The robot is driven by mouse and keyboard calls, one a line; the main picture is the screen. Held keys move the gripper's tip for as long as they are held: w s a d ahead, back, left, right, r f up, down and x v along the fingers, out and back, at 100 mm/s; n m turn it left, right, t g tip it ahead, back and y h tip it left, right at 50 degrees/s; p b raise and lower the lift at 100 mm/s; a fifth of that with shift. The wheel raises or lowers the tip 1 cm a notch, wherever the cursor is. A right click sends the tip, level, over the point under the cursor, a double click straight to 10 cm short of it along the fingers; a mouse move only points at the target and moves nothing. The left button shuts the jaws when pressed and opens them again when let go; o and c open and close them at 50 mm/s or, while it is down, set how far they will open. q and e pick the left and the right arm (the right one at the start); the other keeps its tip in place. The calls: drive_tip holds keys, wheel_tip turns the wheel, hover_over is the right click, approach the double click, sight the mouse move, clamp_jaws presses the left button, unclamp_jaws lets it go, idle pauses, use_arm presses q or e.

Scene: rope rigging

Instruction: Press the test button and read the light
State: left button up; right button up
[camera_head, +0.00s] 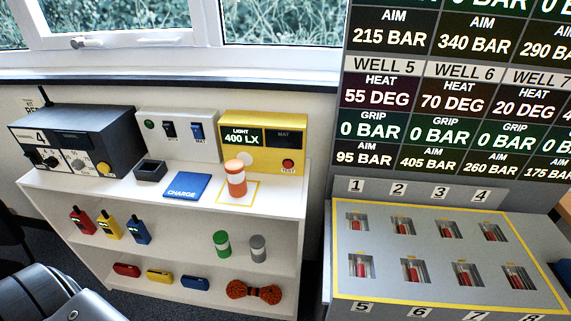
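A yellow box (262,124) stands at the right end of the white shelf's top. Its left display (242,137) reads LIGHT 400 LX. Its right display (285,138), headed MAT, is dark. The red test button (288,163), with TEST printed under it, is on the lower right of its front, and nothing touches it. An orange and white cylinder (236,179) stands upright before the box on a yellow-outlined square (251,193) and hides part of the box's lower left. Neither gripper shows; a dark part at the lower left is probably my own arm.
The shelf top (75,184) also holds a radio-like unit (75,135), a switch panel (178,130), a small black tray (150,170) and a blue CHARGE pad (187,186). Handsets, cylinders and a rope bundle (254,292) sit below. A well panel (440,250) stands right.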

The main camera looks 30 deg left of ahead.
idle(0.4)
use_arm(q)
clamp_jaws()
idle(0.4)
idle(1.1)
